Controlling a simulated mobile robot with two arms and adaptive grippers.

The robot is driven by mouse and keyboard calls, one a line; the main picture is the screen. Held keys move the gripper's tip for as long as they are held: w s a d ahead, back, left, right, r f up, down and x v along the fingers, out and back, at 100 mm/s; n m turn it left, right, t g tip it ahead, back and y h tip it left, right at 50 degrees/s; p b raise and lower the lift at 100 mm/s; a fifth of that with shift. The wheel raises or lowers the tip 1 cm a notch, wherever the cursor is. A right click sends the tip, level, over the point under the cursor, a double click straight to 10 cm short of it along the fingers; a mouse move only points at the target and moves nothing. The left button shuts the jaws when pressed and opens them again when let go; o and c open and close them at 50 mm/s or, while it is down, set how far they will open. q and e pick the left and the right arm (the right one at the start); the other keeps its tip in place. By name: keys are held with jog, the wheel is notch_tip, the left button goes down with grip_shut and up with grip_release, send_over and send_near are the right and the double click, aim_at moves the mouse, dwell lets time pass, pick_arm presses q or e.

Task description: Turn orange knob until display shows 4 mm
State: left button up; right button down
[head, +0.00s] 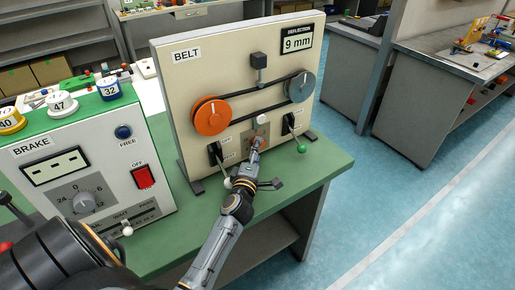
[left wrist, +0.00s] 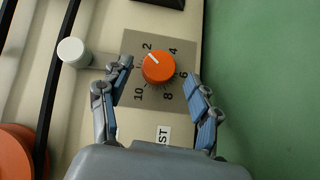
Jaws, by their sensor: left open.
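The orange knob (left wrist: 158,67) sits on a grey numbered dial plate (left wrist: 133,90) in the left wrist view. Its white pointer line points near the 2. My left gripper (left wrist: 158,85) is open, with one finger on each side of the knob and a gap to it on both sides. In the head view my left gripper (head: 258,146) is in front of the lower middle of the belt panel (head: 180,75) and partly hides the knob. The display (head: 297,42) at the panel's top right reads 9 mm, labelled DEFLECTION. My right gripper is not in view.
The belt panel carries a large orange pulley (head: 211,116), a grey pulley (head: 300,86) and a black belt. A white knob (left wrist: 73,51) is close to one finger. Levers flank the dial. The brake box (head: 85,165) stands at the left on the green table (head: 318,165).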

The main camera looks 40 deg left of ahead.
pick_arm(q)
jog(key=shift+x, duration=0.85)
jog(key=shift+c, duration=0.5)
